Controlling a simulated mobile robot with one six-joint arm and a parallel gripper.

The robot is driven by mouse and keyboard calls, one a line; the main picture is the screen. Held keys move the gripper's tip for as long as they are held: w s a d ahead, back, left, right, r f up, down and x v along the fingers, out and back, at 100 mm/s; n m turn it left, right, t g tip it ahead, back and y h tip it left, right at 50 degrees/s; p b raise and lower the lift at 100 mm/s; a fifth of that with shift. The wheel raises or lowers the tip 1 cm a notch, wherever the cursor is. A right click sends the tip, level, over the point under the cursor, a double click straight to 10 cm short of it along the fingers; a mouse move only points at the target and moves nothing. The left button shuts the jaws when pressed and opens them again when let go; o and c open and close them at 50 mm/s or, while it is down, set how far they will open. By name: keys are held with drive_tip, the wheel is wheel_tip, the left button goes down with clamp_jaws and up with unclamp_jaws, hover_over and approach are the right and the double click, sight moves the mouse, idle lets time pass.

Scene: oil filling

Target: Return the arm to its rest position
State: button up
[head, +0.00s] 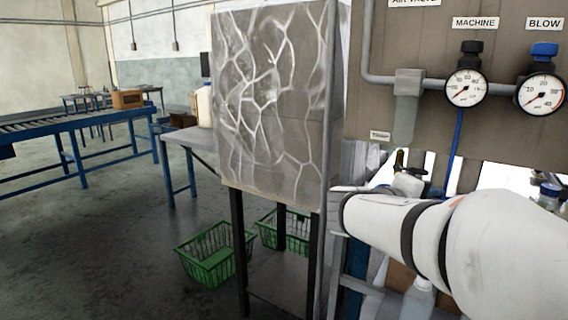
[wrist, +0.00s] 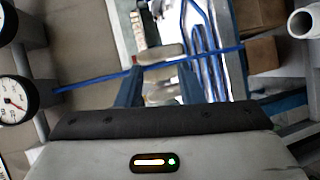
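My white arm (head: 440,238) reaches in from the lower right in the head view, in front of the grey panel stand. My gripper is not clearly seen there, as the arm covers that area. In the wrist view my gripper (wrist: 160,76) shows its dark body along the bottom and two dark blue fingers standing apart. Nothing is visibly held between them. A pale, rounded object (wrist: 160,53) lies beyond the fingertips, seemingly apart from them.
A gauge board (head: 433,125) stands close behind my arm, with a machine gauge (head: 466,87) and a blow gauge (head: 541,94). A patterned grey cabinet (head: 270,100) stands left of my arm. Green baskets (head: 209,256) sit on the floor.

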drive_tip(key=s+a+r+m+g+y+p, duration=0.2)
drive_tip(key=s+a+y+p, duration=0.5)
drive_tip(key=p, duration=0.4)
drive_tip(key=s+a+r+m+g+y+p, duration=0.2)
drive_tip(key=s+a+y+p, duration=0.5)
drive_tip(key=s+p, duration=0.2)
drive_tip(key=shift+s+p, duration=0.4)
drive_tip(key=shift+p, duration=0.45)
